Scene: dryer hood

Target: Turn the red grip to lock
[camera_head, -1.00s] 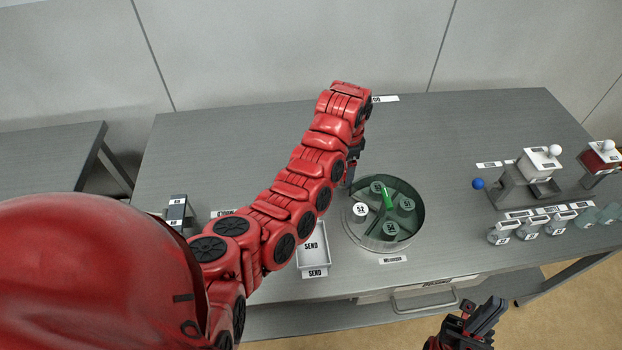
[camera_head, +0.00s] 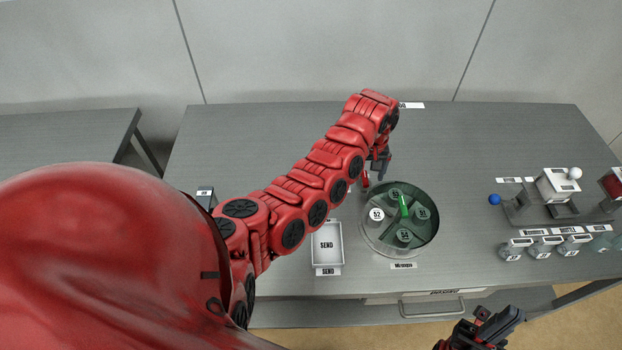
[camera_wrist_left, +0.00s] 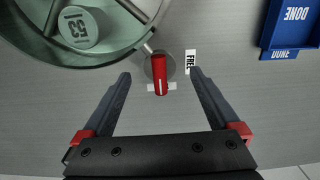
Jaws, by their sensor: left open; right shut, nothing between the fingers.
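The red grip (camera_wrist_left: 159,75) is a short red handle on a round grey pivot beside the round hood, in the left wrist view. A white "FREE" label (camera_wrist_left: 191,61) lies just right of it. The grip also shows as a small red spot in the head view (camera_head: 365,180). My left gripper (camera_wrist_left: 161,77) is open, with a finger on either side of the grip and gaps on both sides. In the head view it hangs (camera_head: 377,173) behind the hood. My right gripper (camera_head: 497,325) is shut and empty in front of the table.
The clear round hood (camera_head: 428,238) covers several numbered pots and a green bar. A white "SEND" tray (camera_head: 327,262) stands left of it. A blue "DONE" tray (camera_wrist_left: 290,30) shows in the left wrist view. Small devices and jars (camera_head: 558,185) stand at right.

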